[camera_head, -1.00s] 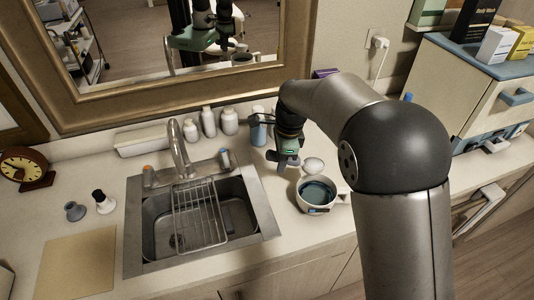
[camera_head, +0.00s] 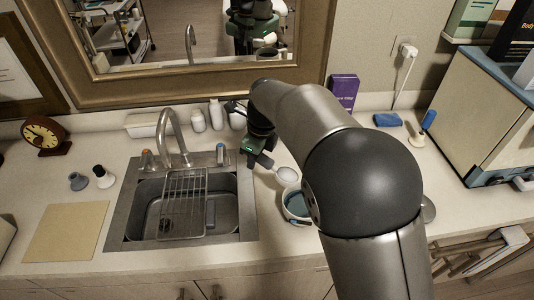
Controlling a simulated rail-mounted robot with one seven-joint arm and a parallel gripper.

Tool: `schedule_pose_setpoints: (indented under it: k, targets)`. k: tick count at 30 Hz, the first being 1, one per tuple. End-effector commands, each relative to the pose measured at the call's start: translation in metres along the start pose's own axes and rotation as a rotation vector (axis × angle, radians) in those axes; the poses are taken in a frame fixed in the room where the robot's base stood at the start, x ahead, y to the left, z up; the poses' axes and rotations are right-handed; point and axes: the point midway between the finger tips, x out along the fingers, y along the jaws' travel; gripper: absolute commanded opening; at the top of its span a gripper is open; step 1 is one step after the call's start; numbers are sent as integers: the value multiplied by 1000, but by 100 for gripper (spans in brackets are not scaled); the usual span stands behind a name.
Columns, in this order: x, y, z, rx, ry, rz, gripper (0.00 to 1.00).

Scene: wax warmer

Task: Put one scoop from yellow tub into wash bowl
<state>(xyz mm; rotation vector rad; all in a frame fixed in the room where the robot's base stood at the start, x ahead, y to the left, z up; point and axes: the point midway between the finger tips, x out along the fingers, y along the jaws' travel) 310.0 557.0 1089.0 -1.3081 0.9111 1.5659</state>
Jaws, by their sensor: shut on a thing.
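My gripper (camera_head: 264,162) is shut on what looks like the handle of a pale scoop (camera_head: 286,174), to the right of the sink. The scoop's round end points right, just behind and above a white bowl (camera_head: 287,214) with a blue-teal inside. The scoop looks apart from the bowl, but I cannot tell its height or whether it holds anything. My arm covers the bowl's right side. I cannot tell whether this bowl is the wash bowl. No yellow tub is visible; my arm hides much of the right counter.
The sink (camera_head: 118,228) with a wire rack (camera_head: 183,190) and tall faucet (camera_head: 172,130) lies to the left. Bottles (camera_head: 216,116) stand along the back wall. A purple box (camera_head: 343,92), a blue block (camera_head: 387,119) and a large cabinet (camera_head: 485,120) are at the right.

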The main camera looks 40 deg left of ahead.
Motion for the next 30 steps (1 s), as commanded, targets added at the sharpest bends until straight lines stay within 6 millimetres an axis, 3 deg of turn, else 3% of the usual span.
schedule_pose_setpoints:
  k: [13, 22, 30]
  targets:
    - [39, 0, -7, -1, 2, 1, 0]
    - [6, -1, -19, 7, -279, 1, 0]
    - [7, 0, -17, -2, -283, 2, 0]
